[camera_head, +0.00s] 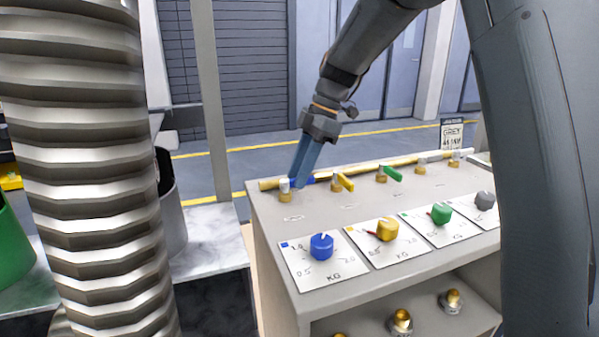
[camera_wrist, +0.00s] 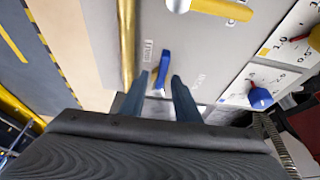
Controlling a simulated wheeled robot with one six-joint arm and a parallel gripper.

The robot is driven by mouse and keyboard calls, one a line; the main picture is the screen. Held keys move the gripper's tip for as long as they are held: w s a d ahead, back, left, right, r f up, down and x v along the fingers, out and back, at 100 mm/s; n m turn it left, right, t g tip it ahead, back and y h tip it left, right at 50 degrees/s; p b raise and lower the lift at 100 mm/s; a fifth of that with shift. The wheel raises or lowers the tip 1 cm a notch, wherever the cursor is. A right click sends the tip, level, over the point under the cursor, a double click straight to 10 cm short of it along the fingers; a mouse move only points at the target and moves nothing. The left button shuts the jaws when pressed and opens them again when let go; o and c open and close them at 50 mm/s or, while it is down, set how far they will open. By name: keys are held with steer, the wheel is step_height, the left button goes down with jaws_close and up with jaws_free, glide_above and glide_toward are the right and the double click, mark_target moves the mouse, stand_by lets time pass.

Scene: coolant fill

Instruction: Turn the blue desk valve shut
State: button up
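The blue desk valve has a blue lever (camera_wrist: 163,68), seen in the wrist view lying roughly parallel to the brass pipe. In the head view its brass and white stem (camera_head: 285,189) stands at the far left of the valve row, with the lever (camera_head: 309,181) partly hidden by my gripper. My gripper (camera_head: 298,180) points down at this valve. In the wrist view my gripper (camera_wrist: 160,76) is open, with one finger on each side of the lever and gaps visible. I cannot tell whether the fingertips are level with the lever or above it.
The brass pipe (camera_head: 268,184) runs along the desk's back edge. A yellow-levered valve (camera_head: 342,182) and a green-levered valve (camera_head: 387,174) stand to the right. A blue dial (camera_head: 321,246) and a yellow dial (camera_head: 387,229) sit on labelled plates in front. The grey desk top (camera_head: 262,216) is clear between.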

steer(key=shift+d, duration=0.1)
steer(key=v, duration=0.7)
steer(key=shift+d+r+b, duration=0.1)
steer(key=shift+r+b, duration=0.2)
steer(key=shift+b, duration=0.1)
